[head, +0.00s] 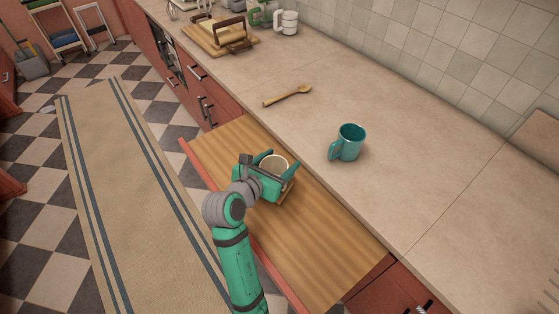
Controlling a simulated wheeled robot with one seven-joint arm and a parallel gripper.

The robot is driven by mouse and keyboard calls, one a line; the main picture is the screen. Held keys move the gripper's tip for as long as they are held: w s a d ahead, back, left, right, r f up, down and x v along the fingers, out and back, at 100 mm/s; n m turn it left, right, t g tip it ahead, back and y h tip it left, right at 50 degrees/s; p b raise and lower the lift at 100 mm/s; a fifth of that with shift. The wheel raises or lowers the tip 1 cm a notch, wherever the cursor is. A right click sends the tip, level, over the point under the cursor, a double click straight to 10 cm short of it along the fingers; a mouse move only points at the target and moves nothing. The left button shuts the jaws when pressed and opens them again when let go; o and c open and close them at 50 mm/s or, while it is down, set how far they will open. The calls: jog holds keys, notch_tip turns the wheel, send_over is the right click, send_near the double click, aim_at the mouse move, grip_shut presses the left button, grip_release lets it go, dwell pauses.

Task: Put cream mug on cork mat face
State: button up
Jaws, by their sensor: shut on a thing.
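The cream mug (274,163) is between the fingers of my gripper (275,172). The gripper is shut on it, and its rim faces up. It is over or on the striped wooden surface (330,245) that is pulled out below the counter edge. A small tan edge (287,198) shows just below the gripper. It may be the cork mat, but the gripper and mug hide most of it. I cannot tell whether the mug's base touches it.
A teal mug (349,142) stands on the stone counter (420,175), right of my gripper. A wooden spoon (287,95) lies farther back. The wooden surface's front is clear.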

jog(key=o, duration=1.3)
jog(key=shift+f, duration=0.1)
jog(key=shift+r, duration=0.25)
jog(key=v, duration=1.2)
